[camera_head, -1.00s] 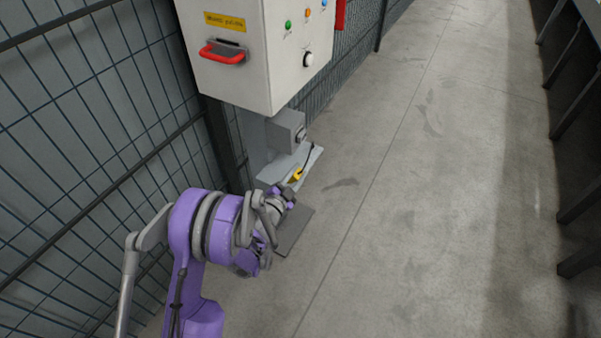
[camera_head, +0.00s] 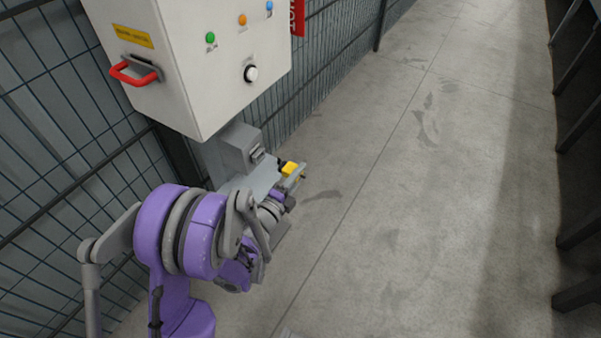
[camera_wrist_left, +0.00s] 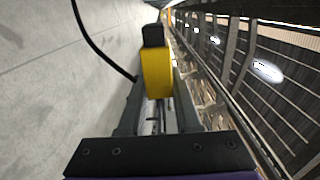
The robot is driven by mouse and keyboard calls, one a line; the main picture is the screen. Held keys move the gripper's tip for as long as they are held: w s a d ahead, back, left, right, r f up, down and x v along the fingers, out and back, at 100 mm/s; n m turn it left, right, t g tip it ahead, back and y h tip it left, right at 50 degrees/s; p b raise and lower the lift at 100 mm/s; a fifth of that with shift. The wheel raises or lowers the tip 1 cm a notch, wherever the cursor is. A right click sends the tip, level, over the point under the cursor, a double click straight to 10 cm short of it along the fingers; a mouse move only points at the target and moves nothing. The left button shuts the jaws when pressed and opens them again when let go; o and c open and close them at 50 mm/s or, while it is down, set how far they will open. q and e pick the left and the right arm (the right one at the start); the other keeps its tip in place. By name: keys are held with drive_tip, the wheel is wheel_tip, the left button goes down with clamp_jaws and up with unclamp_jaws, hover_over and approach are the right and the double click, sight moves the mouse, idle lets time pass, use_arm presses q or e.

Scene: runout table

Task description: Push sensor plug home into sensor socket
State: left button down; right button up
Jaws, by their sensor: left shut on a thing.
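The sensor plug is a yellow block (camera_head: 290,168) with a black end. My left gripper (camera_head: 291,181) is shut on it, above the grey ledge. In the left wrist view the yellow plug (camera_wrist_left: 157,75) stands out beyond the fingers (camera_wrist_left: 157,105), its black end pointing away from them, and a thin black cable runs off to the upper left. The sensor socket (camera_head: 257,154) appears as a dark-edged opening on a grey box under the cabinet, left of the plug and apart from it. My right gripper is out of view.
The white cabinet (camera_head: 215,85) with a red handle and coloured lamps hangs above the grey box (camera_head: 236,146). A grey ledge (camera_head: 258,180) lies below the box. Wire mesh fencing (camera_head: 50,150) runs along the left. The concrete floor on the right is clear.

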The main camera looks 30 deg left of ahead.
sight(281, 165)
use_arm(q)
drive_tip(key=shift+s, duration=0.1)
drive_tip(key=shift+w+a, duration=0.15)
drive_tip(key=shift+a, duration=1.3)
drive_tip(key=shift+w+a, duration=0.1)
drive_tip(key=shift+a, duration=1.35)
drive_tip(key=shift+w+a, duration=0.1)
drive_tip(key=shift+a, duration=1.3)
drive_tip(key=c, duration=0.5)
unclamp_jaws()
drive_tip(key=s, duration=0.3)
drive_tip(key=s+p, duration=0.1)
drive_tip(key=s, duration=0.3)
drive_tip(key=s+a, duration=0.1)
drive_tip(key=s, duration=0.2)
drive_tip(key=shift+s, duration=0.4)
